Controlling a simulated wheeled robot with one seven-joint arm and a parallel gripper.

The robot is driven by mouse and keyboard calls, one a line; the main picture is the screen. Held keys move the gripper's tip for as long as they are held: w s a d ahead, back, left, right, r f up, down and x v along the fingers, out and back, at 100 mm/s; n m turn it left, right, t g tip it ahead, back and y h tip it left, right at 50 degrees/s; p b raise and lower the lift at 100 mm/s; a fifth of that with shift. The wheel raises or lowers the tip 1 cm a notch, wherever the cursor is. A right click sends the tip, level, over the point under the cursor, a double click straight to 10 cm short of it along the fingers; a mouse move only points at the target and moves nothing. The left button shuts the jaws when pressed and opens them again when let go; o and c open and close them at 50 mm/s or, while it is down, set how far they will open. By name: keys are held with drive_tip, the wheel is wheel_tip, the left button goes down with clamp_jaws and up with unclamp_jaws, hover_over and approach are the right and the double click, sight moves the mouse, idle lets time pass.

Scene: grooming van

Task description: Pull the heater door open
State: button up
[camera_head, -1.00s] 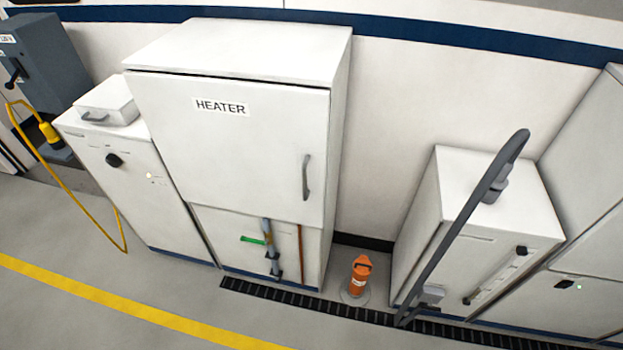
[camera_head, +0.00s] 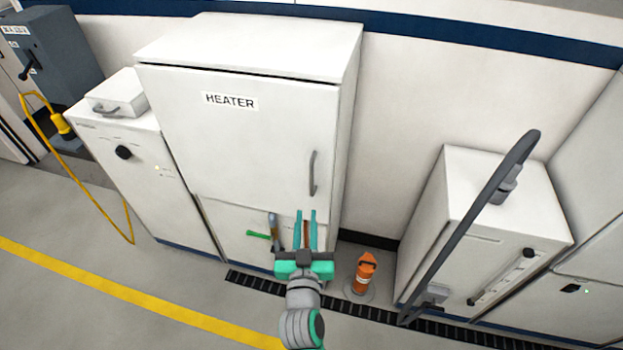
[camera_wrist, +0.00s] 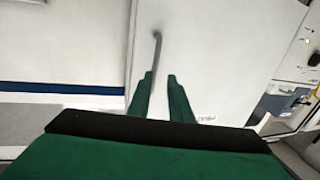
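The white heater cabinet has a closed door (camera_head: 247,140) labelled HEATER in the head view. Its grey vertical handle (camera_head: 313,173) is on the door's right side. My gripper (camera_head: 306,213) is in front of the cabinet, below the handle in the picture, with two green fingers apart and nothing between them. In the wrist view the handle (camera_wrist: 156,48) stands ahead of the gripper (camera_wrist: 160,76), near the left finger's line. No contact with the handle shows.
An orange cylinder (camera_head: 364,272) stands on the floor right of the heater. A white cabinet (camera_head: 507,196) with a long dark bar (camera_head: 470,226) is at right. A green lever (camera_head: 258,235) and pipe are below the door. A yellow hose (camera_head: 83,184) hangs at left. Floor in front is clear.

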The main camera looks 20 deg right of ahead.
sight(311, 181)
drive_tip(key=shift+m+h, duration=0.4)
drive_tip(key=shift+h, duration=0.1)
drive_tip(key=shift+d+r+x, duration=0.1)
drive_tip(key=shift+r+x, duration=0.2)
drive_tip(key=shift+x, duration=1.85)
drive_tip(key=shift+d+r+x, duration=0.1)
drive_tip(key=shift+r+x, duration=0.15)
drive_tip(key=shift+x, duration=1.85)
drive_tip(key=shift+d+r+x, duration=0.1)
drive_tip(key=shift+r+x, duration=0.2)
drive_tip(key=shift+x, duration=1.85)
drive_tip(key=shift+s, duration=0.1)
clamp_jaws()
